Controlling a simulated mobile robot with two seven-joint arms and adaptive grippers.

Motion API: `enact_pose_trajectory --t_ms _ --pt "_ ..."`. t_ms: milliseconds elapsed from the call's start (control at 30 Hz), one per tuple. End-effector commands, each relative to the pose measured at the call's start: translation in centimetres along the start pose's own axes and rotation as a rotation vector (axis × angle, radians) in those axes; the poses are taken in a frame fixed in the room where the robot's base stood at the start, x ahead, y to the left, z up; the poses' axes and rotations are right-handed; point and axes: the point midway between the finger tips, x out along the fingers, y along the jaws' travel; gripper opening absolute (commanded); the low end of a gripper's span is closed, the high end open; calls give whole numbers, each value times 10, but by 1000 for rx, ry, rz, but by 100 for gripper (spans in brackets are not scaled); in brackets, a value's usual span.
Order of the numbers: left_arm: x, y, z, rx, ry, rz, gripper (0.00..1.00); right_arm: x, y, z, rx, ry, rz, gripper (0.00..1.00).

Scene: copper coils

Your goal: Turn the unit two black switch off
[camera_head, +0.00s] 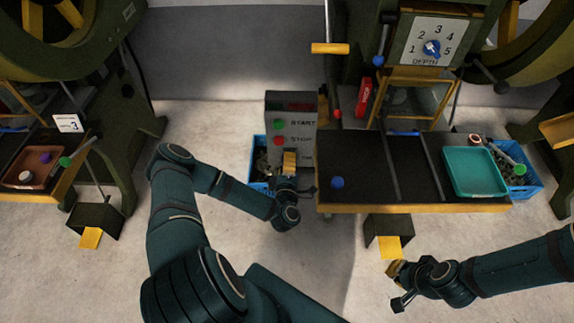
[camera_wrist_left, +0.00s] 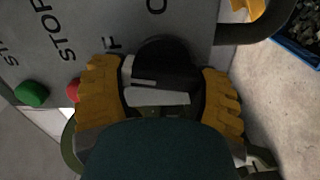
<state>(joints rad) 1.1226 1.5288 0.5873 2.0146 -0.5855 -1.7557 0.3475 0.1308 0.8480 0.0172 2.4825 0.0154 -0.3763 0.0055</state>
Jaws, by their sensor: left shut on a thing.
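The grey control box (camera_head: 303,108) stands at the middle of the head view, with START and STOP labels beside a green button (camera_head: 279,125) and a red button (camera_head: 278,141). My left gripper (camera_head: 289,163) is at its lower front and covers that part. In the left wrist view, the black switch (camera_wrist_left: 168,62) lies between the yellow finger pads of the left gripper (camera_wrist_left: 165,95), which is shut on it. Parts of the lettering by the switch show, an F and an O; the rest is hidden. My right gripper (camera_head: 396,285) is open and empty, low at the right.
A dark worktable (camera_head: 357,160) with a teal tray (camera_head: 474,171) stands right of the box. A yellow foot pedal (camera_head: 389,247) is below the table. The floor between is clear.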

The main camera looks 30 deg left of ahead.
Motion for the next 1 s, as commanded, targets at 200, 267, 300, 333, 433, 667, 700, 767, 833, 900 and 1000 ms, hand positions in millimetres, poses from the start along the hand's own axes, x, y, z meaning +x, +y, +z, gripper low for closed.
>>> enact_pose_trajectory --t_ms 200,267,300,333,433,667,700,767,833,900,1000 --pt "-2 -4 1 -131 -5 -7 30 8 3 1 0 0 2 0" --pt "-2 -4 1 -157 -5 -7 30 10 3 1 -1 0 2 0" --pt "-2 -4 1 -172 -5 -7 30 10 3 2 -1 -1 2 0" --pt "-2 -4 1 -181 -5 -7 30 11 4 2 -1 -1 1 0" --pt "-2 -4 1 -208 -5 -7 30 12 4 2 -1 -3 1 0" --pt "-2 -4 1 -232 -5 -7 30 12 4 3 -2 -4 1 0" --pt "-2 -4 1 -233 -5 -7 30 12 4 3 -2 -4 1 0" --pt "-2 -4 1 -234 -5 -7 30 12 4 3 -2 -5 1 0" --pt "-2 -4 1 -233 -5 -7 30 12 4 3 -2 -4 1 0" --pt "-2 -4 1 -233 -5 -7 30 12 4 3 -2 -5 1 0" --pt "-2 -4 1 -233 -5 -7 72 12 4 3 -2 -4 1 0"
